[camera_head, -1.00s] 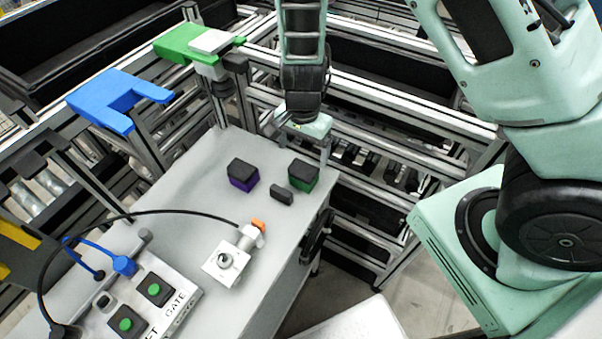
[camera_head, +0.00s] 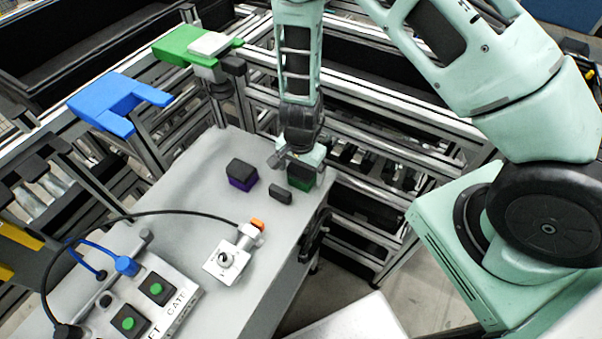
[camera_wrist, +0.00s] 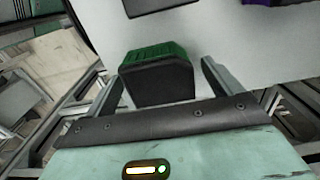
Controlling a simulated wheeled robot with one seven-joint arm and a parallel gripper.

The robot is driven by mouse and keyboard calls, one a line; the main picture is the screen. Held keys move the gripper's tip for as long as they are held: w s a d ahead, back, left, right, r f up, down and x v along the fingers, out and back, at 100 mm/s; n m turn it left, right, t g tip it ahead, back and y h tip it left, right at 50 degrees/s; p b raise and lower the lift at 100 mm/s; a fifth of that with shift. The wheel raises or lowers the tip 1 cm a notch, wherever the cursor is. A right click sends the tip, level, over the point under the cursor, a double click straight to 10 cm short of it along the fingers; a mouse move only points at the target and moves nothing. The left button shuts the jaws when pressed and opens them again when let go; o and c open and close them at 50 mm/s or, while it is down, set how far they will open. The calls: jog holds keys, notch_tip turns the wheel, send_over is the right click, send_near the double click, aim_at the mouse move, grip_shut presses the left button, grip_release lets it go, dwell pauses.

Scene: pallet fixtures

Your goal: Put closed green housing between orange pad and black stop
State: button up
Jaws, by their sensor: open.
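The closed green housing (camera_head: 300,184), green below with a black top, stands near the right edge of the grey table. My gripper (camera_head: 298,163) is open just above it. In the wrist view the housing (camera_wrist: 157,54) sits between my two spread fingers, with a gap visible on each side. The small black stop (camera_head: 280,193) lies to the left of the housing; it also shows at the top of the wrist view (camera_wrist: 160,5). The orange pad (camera_head: 258,224) is on a white fixture, nearer the front of the table.
A purple housing with a black top (camera_head: 242,175) stands left of the black stop. A white switch box (camera_head: 226,260), a black cable and a control panel with green buttons (camera_head: 155,295) occupy the front. The table between the stop and the orange pad is bare.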

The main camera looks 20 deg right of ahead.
jog(key=c, duration=1.2)
jog(key=shift+c, duration=0.2)
jog(key=shift+r, duration=0.1)
